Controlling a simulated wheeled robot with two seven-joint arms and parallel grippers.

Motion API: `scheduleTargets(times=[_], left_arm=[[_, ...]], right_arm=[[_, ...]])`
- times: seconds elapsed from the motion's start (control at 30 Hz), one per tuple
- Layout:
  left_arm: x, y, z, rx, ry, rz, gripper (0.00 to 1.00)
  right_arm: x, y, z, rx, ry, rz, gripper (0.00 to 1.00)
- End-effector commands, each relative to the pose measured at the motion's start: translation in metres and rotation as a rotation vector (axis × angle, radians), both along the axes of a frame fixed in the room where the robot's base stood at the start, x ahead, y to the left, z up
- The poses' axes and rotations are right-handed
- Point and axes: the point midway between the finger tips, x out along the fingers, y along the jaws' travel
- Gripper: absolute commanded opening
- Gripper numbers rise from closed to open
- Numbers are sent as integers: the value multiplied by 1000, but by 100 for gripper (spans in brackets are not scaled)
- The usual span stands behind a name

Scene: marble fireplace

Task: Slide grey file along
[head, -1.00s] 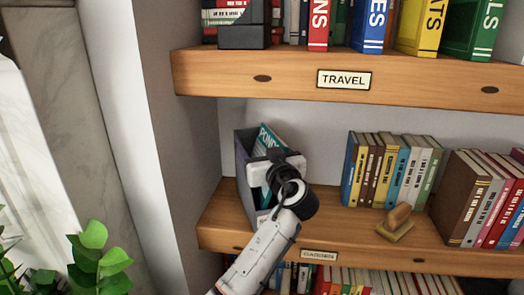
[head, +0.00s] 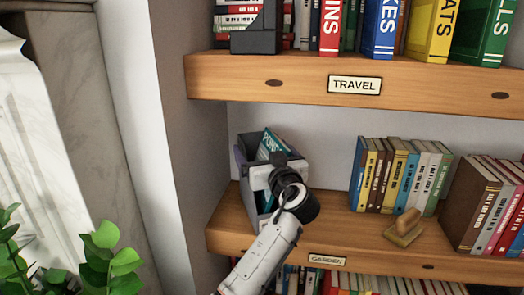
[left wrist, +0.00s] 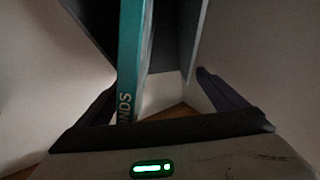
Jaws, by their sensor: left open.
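The grey file (head: 251,143) stands upright near the left end of the middle shelf, with a teal book (head: 271,143) leaning inside it. My left gripper (head: 272,175) is in front of the file and hides much of its front; its fingertips are hidden in the head view. In the left wrist view my left gripper (left wrist: 155,88) has its two dark fingers spread apart, with the grey file (left wrist: 180,40) and the teal book (left wrist: 133,60) between and beyond them. I cannot tell whether a finger touches the file. My right gripper is not in view.
The middle shelf (head: 330,223) has a bare stretch right of the file, up to a row of several books (head: 400,175) and a wooden block-like object (head: 405,228). An upper shelf (head: 300,84) hangs above. A pale side wall (head: 205,140) closes the left; a plant (head: 110,255) stands lower left.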

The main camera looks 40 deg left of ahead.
Motion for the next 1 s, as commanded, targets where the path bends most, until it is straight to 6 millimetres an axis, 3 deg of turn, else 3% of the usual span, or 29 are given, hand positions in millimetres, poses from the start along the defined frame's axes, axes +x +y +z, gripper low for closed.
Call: scheduleTargets(times=[0.17,0.6,1.0], left_arm=[[-8,-12,-1,-1,1,-4,92],[-55,-74,-1,-2,1,0,92],[-62,-82,0,0,0,1,92]], right_arm=[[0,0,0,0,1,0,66],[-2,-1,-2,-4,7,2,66],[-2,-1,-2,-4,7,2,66]])
